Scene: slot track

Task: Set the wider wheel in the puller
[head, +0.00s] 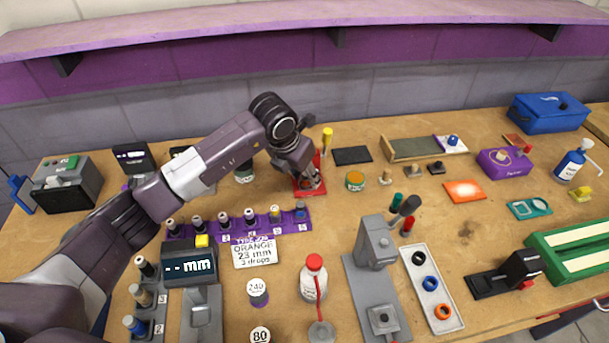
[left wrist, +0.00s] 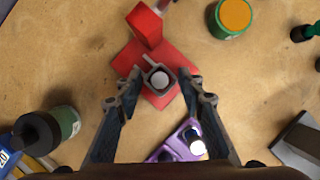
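A red stand with an upright post, which looks like the puller (head: 309,187), is on the table below my left gripper (head: 311,179). In the left wrist view the puller (left wrist: 145,25) has a flat red base, and a grey squarish holder (left wrist: 149,66) with a pale round piece (left wrist: 160,79) sits over it. My left gripper (left wrist: 160,76) is open, its fingers on either side of the holder with gaps showing. I cannot tell whether the pale piece is the wider wheel. My right gripper is not in view.
An orange-topped green tin (head: 355,181) stands right of the puller. A purple rack (head: 238,226) with several bottles is in front. A grey press (head: 376,250) and a white tray (head: 446,326) with black, blue and orange rings are at front right.

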